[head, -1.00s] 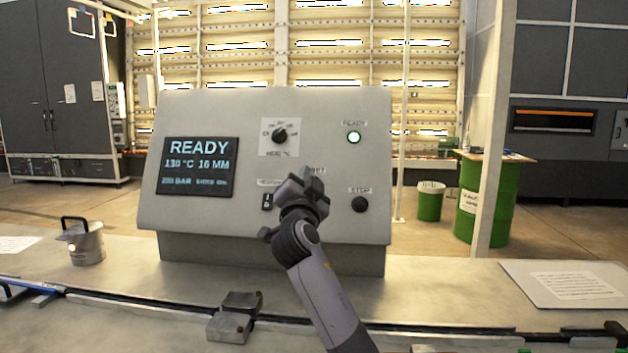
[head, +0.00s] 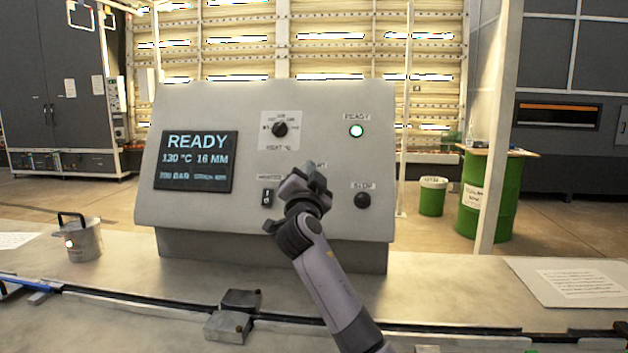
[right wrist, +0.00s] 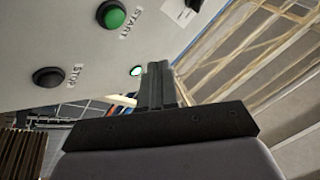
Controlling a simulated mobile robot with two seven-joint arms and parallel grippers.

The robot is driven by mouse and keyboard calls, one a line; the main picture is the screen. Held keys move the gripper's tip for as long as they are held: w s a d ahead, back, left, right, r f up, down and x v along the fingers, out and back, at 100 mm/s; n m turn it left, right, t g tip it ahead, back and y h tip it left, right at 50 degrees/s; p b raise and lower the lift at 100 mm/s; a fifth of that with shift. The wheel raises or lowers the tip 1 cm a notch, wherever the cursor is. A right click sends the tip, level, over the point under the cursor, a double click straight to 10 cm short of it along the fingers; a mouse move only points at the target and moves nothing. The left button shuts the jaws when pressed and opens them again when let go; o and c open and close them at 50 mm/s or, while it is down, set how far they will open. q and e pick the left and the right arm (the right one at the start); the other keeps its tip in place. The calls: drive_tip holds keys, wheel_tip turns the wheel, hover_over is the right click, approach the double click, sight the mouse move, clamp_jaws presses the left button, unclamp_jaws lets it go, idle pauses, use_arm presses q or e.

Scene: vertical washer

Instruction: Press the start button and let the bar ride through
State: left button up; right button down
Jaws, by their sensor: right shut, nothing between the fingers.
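The control panel (head: 337,101) is a slanted light-grey console whose screen (head: 197,161) reads READY, 130 °C and 16 MM. The green start button (right wrist: 112,14) shows at the top of the right wrist view; my right gripper hides it in the head view. My right gripper (head: 316,177) is shut and empty in front of the panel's lower right part. In the right wrist view its closed fingers (right wrist: 158,84) are to the right of and below the start button, apart from it in the picture. I cannot make out the bar for certain. My left gripper is not in view.
A black stop button (head: 362,200) is right of the gripper, and a rocker switch (head: 267,197) is left of it. A green lamp (head: 356,131) is lit. A dark rail with metal blocks (head: 228,326) crosses the bench. A metal can (head: 87,246) stands left.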

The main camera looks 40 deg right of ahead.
drive_tip(key=w+d+f+b, duration=0.3)
drive_tip(key=d, duration=0.1)
drive_tip(key=shift+w+d+b, duration=0.3)
drive_tip(key=shift+b, duration=0.05)
idle(2.0)
drive_tip(key=shift+w+d+f+b, duration=0.15)
drive_tip(key=shift+w+d+b, duration=0.1)
drive_tip(key=shift+b, duration=0.6)
